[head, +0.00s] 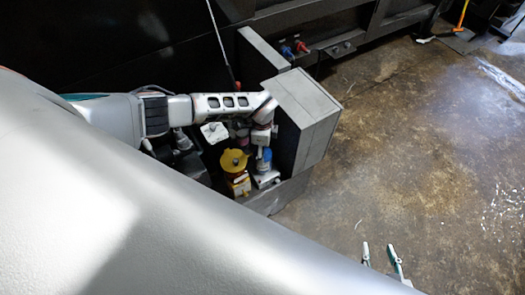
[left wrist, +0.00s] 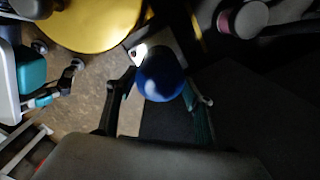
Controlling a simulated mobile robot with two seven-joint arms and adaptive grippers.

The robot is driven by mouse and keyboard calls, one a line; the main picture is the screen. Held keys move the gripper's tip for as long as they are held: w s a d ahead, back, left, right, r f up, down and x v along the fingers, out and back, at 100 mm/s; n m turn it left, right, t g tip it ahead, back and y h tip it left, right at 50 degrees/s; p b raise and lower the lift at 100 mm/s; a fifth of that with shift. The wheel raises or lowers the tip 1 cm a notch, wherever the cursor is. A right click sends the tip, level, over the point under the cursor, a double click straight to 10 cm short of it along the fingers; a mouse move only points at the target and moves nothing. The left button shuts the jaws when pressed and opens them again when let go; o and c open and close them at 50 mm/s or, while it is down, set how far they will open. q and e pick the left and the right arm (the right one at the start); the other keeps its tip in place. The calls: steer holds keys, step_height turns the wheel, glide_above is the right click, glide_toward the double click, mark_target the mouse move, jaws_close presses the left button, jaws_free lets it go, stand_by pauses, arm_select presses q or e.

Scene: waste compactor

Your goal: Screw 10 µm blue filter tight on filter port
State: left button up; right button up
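The blue filter (head: 265,160) stands upright in the filter unit beside the grey box. In the left wrist view its round blue top (left wrist: 160,75) lies between the fingers of my left gripper (left wrist: 160,90). The fingers are on both sides of it and very close; I cannot tell whether they press on it. In the head view my left arm reaches in from the left and the gripper (head: 262,140) points down over the filter, partly hiding it. The filter port is hidden under the filter. My right gripper (head: 380,258) is open and empty above the floor.
A yellow-topped container (head: 234,161) stands just left of the filter; its round top (left wrist: 90,20) also shows close by in the left wrist view. A grey box (head: 305,105) rises to the right. Red and blue fittings (head: 294,49) sit behind. Floor at right is open.

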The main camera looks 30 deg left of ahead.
arm_select(q)
steer(key=shift+o, duration=1.4)
steer(key=c, duration=0.4)
steer(key=m, duration=0.5)
steer(key=shift+m, duration=0.3)
steer(key=m, duration=0.4)
steer(key=shift+m, duration=0.4)
steer(key=m+b, duration=0.1)
steer(key=m, duration=0.4)
